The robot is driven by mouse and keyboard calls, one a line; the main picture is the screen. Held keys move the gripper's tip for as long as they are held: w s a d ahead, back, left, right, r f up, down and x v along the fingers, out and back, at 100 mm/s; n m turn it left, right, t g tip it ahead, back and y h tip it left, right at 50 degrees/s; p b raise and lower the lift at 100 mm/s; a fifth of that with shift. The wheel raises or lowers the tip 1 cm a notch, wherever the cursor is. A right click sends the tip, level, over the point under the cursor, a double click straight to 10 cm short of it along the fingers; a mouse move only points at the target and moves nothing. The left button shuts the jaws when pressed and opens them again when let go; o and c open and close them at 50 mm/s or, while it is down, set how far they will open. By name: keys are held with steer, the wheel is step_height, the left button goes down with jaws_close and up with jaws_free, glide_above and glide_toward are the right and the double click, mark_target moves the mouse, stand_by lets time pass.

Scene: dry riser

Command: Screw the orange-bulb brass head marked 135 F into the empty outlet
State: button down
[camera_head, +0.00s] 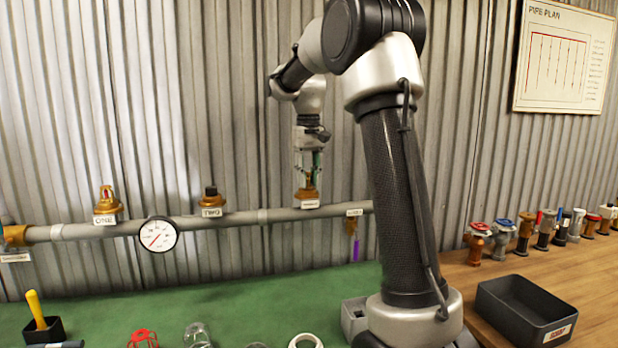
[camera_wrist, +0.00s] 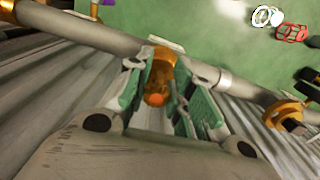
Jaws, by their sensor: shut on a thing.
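My gripper (camera_head: 309,178) is upright over the right-hand outlet of the grey pipe, its fingers pointing down. It is shut on a brass head (camera_wrist: 162,68), whose orange bulb (camera_wrist: 156,99) shows between the green-padded fingers in the wrist view. In the head view brass (camera_head: 308,194) shows at the fingertips, right above the pipe and a white label. The head looks roughly upright and in line with the outlet. The outlet itself is hidden, so I cannot tell how deep the head sits. The 135 F mark is not readable.
The grey pipe (camera_head: 250,217) runs along the corrugated wall. Outlet ONE holds a brass head with a red bulb (camera_head: 105,193). Outlet TWO has a dark-topped fitting (camera_head: 211,192). A gauge (camera_head: 158,234) hangs between them. A black bin (camera_head: 525,306) and several fittings stand right.

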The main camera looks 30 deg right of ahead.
steer(key=c, duration=1.2)
jaws_free()
steer(key=shift+o, duration=0.2)
steer(key=n, duration=0.5)
steer(key=shift+d, duration=0.3)
steer(key=n, duration=0.4)
steer(key=shift+w+d, duration=0.15)
steer(key=shift+d, duration=0.05)
steer(key=n, duration=0.4)
steer(key=shift+w+d, duration=0.1)
steer(key=shift+d, duration=0.05)
steer(key=n, duration=0.4)
steer(key=shift+w+d, duration=0.15)
steer(key=shift+w, duration=0.05)
